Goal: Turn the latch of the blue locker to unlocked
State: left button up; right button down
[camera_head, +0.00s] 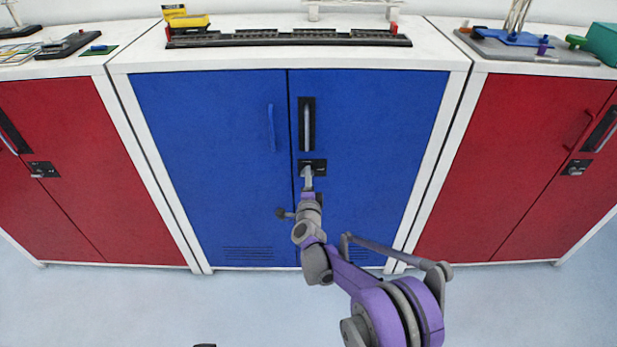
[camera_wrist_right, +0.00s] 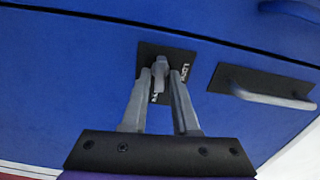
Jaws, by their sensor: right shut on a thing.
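The blue locker (camera_head: 210,170) stands upright in the middle of the head view with both doors closed. Its small black latch plate (camera_head: 320,165) sits on the right door, below the black-backed handle. In the right wrist view the grey latch knob (camera_wrist_right: 160,74) stands out from the plate, with lettering partly hidden by my fingers. My right gripper (camera_head: 308,172) is at the latch; in the right wrist view its fingers (camera_wrist_right: 164,78) are on either side of the knob, shut on it. The knob's exact turn is hard to tell. My left gripper is not in view.
The right door's upright handle (camera_head: 307,125) is just above the latch. Red lockers stand close on the left (camera_head: 80,170) and right (camera_head: 520,160). A model track (camera_head: 290,38) lies on the blue locker's top. The floor (camera_head: 120,300) in front is clear.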

jog(key=shift+m, duration=0.6)
jog(key=c, duration=0.9)
grip_release()
jog(key=s+p, duration=0.1)
jog(key=s, duration=0.9)
jog(key=shift+s, duration=0.4)
jog(key=shift+r, duration=0.1)
